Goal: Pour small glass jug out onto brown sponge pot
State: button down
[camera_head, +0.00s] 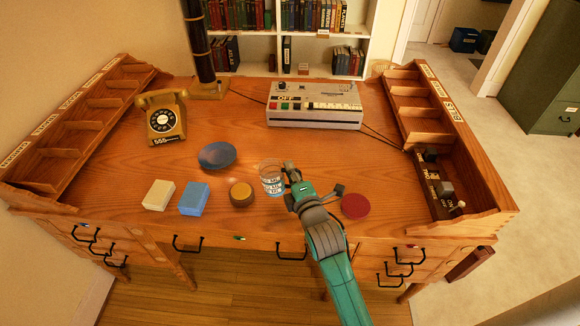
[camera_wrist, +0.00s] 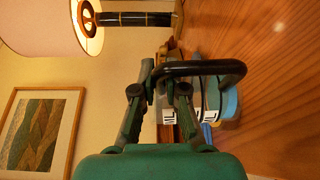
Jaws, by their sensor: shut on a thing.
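The small glass jug (camera_head: 271,182) is clear, with blue and white markings. In the head view it looks upright near the desk's front middle; I cannot tell whether its base touches the desk. My gripper (camera_head: 293,178) is at its right side, shut on it. In the wrist view my gripper (camera_wrist: 160,92) has a black bar across its fingers, and the jug (camera_wrist: 212,100) shows partly behind them. The brown sponge pot (camera_head: 241,194) is a low round pot with a tan top, just left of the jug and apart from it.
Left of the pot are a blue block (camera_head: 194,199), a cream block (camera_head: 158,195) and a dark blue oval (camera_head: 217,155). A dark red disc (camera_head: 355,206) lies right of my gripper. A telephone (camera_head: 162,117) and a grey machine (camera_head: 314,104) stand behind.

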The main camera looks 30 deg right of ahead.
aim_at(261, 166)
jog(key=shift+w+a+f+n+g, duration=0.1)
jog(key=shift+w+a+f+n, duration=0.1)
jog(key=shift+f, duration=0.3)
jog(key=shift+w+a+f+n+g, duration=0.15)
jog(key=shift+a+f, duration=0.1)
jog(key=shift+f, duration=0.2)
jog(key=shift+w+a+f+n+g, duration=0.1)
jog(key=shift+w+a+f+n, duration=0.1)
jog(key=shift+f, duration=0.3)
jog(key=shift+w+a+r+n+g, duration=0.25)
jog(key=shift+w+a+r+n, duration=0.15)
jog(key=shift+w+a+n, duration=0.25)
jog(key=shift+w+a+r+n+g, duration=0.1)
jog(key=shift+a+r+n+g, duration=0.1)
jog(key=shift+r+n+g, duration=0.1)
jog(key=shift+w+a+r+n+g+h, duration=0.1)
jog(key=shift+w+a+n+g+h, duration=0.1)
jog(key=shift+w+a+n+g, duration=0.25)
jog(key=shift+a+r+n+g+h, duration=0.1)
jog(key=shift+n+g+h, duration=0.2)
jog(key=shift+n, duration=0.35)
jog(key=shift+w+a+n+g, duration=0.5)
jog(key=shift+a+n+g, duration=0.05)
jog(key=shift+n, duration=0.25)
jog(key=shift+w+a+r+n+g+h, duration=0.4)
jog(key=shift+a+r+n+g, duration=0.1)
jog(key=shift+n, duration=0.1)
jog(key=shift+d, duration=0.1)
jog(key=shift+r, duration=0.1)
